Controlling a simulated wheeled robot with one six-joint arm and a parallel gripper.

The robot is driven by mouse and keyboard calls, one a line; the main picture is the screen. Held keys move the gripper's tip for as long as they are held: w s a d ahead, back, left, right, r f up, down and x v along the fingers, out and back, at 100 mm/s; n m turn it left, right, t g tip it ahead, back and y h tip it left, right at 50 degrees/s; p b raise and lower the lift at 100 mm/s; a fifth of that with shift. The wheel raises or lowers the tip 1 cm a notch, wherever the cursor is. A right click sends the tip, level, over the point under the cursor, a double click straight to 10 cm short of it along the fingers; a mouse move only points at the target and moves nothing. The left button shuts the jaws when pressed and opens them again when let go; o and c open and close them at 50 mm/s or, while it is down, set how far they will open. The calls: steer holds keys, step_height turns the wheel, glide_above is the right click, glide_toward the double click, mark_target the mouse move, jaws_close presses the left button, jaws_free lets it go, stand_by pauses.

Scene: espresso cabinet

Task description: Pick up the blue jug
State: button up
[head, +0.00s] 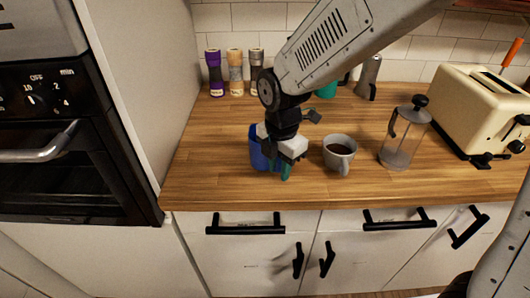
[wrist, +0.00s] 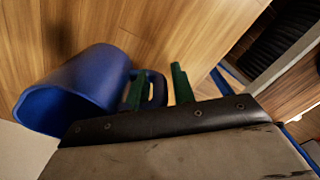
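The blue jug (head: 256,148) stands on the wooden counter near its front edge, partly hidden behind my gripper (head: 280,168). In the wrist view the jug (wrist: 80,88) is at the left, with its handle (wrist: 160,92) pointing right. My gripper (wrist: 158,84) shows there with two green fingers, apart from each other. One finger overlaps the handle loop and the other is to the right of the handle. The handle's outer bar appears between them, with a gap to the right finger. I cannot tell whether the left finger touches the handle.
A grey mug (head: 340,153) of dark liquid stands just right of my gripper. Further right are a glass press (head: 402,145) and a cream toaster (head: 478,105). Several grinders (head: 235,72) stand by the back wall. A tall oven cabinet (head: 150,90) borders the counter's left.

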jaws_close()
steer(key=shift+r, duration=0.2)
